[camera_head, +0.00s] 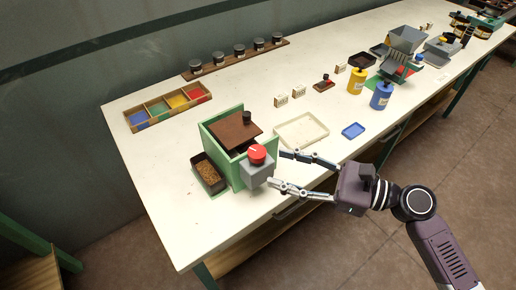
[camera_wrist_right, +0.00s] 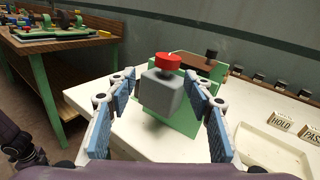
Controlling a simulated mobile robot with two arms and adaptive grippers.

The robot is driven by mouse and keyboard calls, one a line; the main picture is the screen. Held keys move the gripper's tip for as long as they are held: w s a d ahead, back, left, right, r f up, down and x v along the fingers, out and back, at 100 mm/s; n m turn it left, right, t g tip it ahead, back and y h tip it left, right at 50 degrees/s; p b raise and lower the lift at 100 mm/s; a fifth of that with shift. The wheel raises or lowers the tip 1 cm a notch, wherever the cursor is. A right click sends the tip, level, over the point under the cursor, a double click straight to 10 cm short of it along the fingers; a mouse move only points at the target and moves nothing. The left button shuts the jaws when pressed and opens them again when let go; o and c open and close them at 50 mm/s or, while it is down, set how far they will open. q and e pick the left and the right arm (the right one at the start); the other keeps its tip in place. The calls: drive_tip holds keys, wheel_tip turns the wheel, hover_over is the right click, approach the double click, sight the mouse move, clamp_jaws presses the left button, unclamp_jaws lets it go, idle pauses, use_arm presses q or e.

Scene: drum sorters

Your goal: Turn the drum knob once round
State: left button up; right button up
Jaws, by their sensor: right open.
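The red drum knob (camera_head: 257,153) sits on top of a grey block (camera_head: 257,172) on the front right of the green drum box (camera_head: 214,133). In the right wrist view the knob (camera_wrist_right: 168,61) stands above the grey block (camera_wrist_right: 161,94), ahead of my fingers. My right gripper (camera_head: 277,170) is open, its fingers apart, coming in from the right; its tips are close to the grey block. In the right wrist view my gripper (camera_wrist_right: 163,85) has one finger on each side of the block, with nothing held. Contact cannot be told. My left gripper is not in view.
A brown tray of grains (camera_head: 208,174) lies left of the box. A divided colour tray (camera_head: 168,106) stands at the back left. The table front (camera_head: 200,250) is clear.

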sight(255, 151)
drive_tip(key=shift+m, duration=0.7)
drive_tip(key=w+a, duration=0.1)
drive_tip(key=a, duration=0.1)
drive_tip(key=w+a+r+p, duration=0.1)
drive_tip(key=a, duration=0.1)
drive_tip(key=w+a+p, duration=0.1)
drive_tip(key=a, duration=0.1)
drive_tip(key=shift+w+r, duration=0.3)
drive_tip(key=shift+w+a, duration=0.15)
drive_tip(key=shift+a, duration=0.15)
drive_tip(key=shift+f, duration=0.1)
drive_tip(key=shift+c, duration=0.4)
